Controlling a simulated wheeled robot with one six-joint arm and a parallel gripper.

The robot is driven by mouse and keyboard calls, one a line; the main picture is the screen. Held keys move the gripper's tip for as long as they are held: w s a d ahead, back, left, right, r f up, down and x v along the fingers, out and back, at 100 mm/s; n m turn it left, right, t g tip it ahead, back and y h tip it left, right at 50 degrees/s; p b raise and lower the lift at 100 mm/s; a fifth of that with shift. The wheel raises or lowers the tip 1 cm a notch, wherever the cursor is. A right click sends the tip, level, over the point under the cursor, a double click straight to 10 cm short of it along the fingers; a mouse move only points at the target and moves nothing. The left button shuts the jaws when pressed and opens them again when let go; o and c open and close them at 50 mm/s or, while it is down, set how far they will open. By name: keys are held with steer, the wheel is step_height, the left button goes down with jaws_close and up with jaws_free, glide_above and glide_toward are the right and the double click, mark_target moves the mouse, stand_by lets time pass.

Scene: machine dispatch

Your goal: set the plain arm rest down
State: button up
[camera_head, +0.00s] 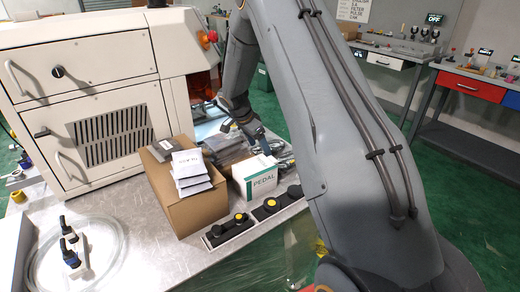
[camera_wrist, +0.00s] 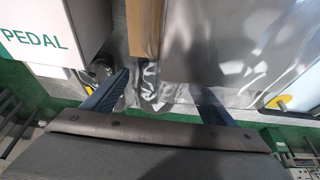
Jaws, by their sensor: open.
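My gripper (camera_wrist: 160,82) is open, its two blue fingers apart. Crumpled clear plastic wrap (camera_wrist: 165,80) and the end of a brown strip (camera_wrist: 143,30) show between and beyond the fingers; I cannot tell if either touches them. I cannot pick out the plain arm rest for certain; the brown strip and wrap may belong to it. In the head view my gripper (camera_head: 259,143) reaches down behind the white PEDAL box (camera_head: 255,180), beside a stack of grey bagged packets (camera_head: 226,149). The fingertips are partly hidden there. The PEDAL box is at the left in the wrist view (camera_wrist: 50,35).
A cardboard box (camera_head: 190,208) with white leaflets (camera_head: 190,168) on top stands left of the PEDAL box. A black strip with yellow knobs (camera_head: 240,226) lies in front. A cream machine (camera_head: 90,100) stands behind.

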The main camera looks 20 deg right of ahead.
steer(key=b+v, duration=0.2)
steer(key=v, duration=0.8)
steer(key=shift+r+b, duration=0.4)
steer(key=shift+a+r, duration=0.1)
steer(key=shift+a, duration=0.05)
